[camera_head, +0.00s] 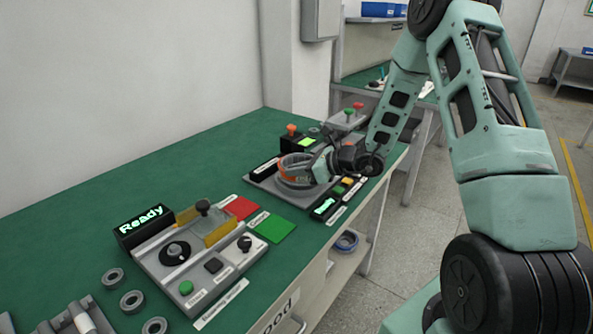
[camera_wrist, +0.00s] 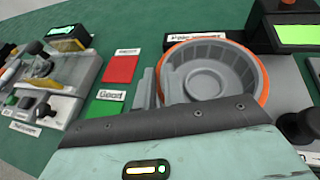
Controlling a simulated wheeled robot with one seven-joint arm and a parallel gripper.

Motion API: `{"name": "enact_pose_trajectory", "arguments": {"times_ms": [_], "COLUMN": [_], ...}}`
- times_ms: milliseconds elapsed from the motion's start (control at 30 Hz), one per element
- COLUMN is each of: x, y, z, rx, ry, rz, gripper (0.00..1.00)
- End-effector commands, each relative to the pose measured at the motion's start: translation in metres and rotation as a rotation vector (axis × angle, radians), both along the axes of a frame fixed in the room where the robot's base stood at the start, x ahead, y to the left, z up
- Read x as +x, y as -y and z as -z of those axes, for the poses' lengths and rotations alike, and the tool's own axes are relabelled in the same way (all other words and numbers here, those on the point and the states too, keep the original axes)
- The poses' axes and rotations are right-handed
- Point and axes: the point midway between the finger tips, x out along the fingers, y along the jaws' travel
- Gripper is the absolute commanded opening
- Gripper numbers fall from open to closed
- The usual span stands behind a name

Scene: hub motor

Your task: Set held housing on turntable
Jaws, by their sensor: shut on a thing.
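The housing (camera_head: 290,163) is a round grey cup with an orange outer ring. My gripper (camera_head: 312,164) is shut on its near right side, above the grey station plate (camera_head: 262,186) at the far end of the green table. In the wrist view the housing (camera_wrist: 248,62) shows its open top, with ribbed inner walls and a round raised seat inside. A grey round part under the housing looks like the turntable (camera_head: 295,184), mostly hidden. I cannot tell whether the housing touches it. The fingertips are partly hidden by the gripper body in the wrist view.
The far station has a lit green screen (camera_head: 308,142) and buttons close to my gripper. Red (camera_head: 240,207) and green (camera_head: 276,228) pads lie nearer, beside a station with a "Ready" display (camera_head: 143,224). Several grey rings lie at the near left. The table's left rear is clear.

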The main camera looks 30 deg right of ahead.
Motion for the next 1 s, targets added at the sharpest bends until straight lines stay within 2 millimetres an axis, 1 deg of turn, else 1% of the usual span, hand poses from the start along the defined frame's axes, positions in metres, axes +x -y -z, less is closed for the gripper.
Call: {"name": "enact_pose_trajectory", "arguments": {"times_ms": [367,1000], "x": [0.0006,0.0006], "y": [-0.0001,-0.0001], "z": [-0.0011,0.0055], "rx": [0.0,0.0], "ry": [0.004,0.004], "rz": [-0.001,-0.001], "gripper": [0.0,0.0]}}
